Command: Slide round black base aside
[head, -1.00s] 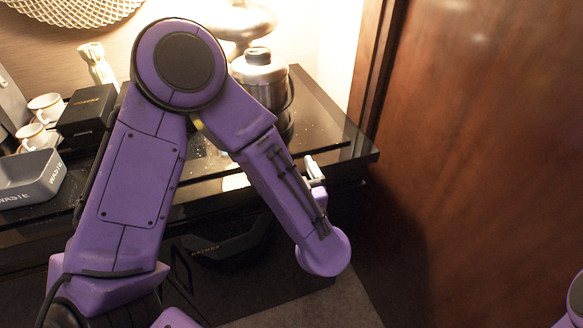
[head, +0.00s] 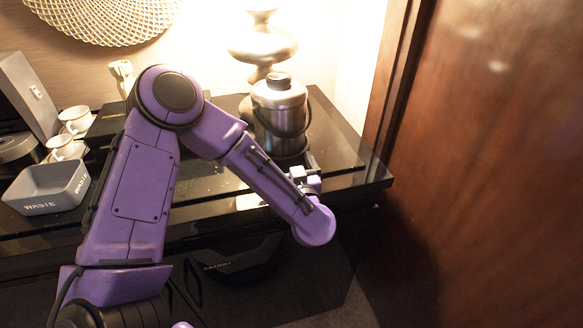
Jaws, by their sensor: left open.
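My left gripper (head: 305,174) is small in view, just in front of and right of the kettle's foot, over the counter's front part. It is open, with nothing seen between its fingers. I cannot tell whether it touches the base. My right gripper is not in view.
A grey waste bin (head: 48,188), white cups (head: 66,147) and a black box (head: 108,122) stand left. A lamp (head: 262,45) stands behind the kettle. A brown wooden door (head: 480,170) bounds the right. The counter's right corner (head: 350,170) is clear.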

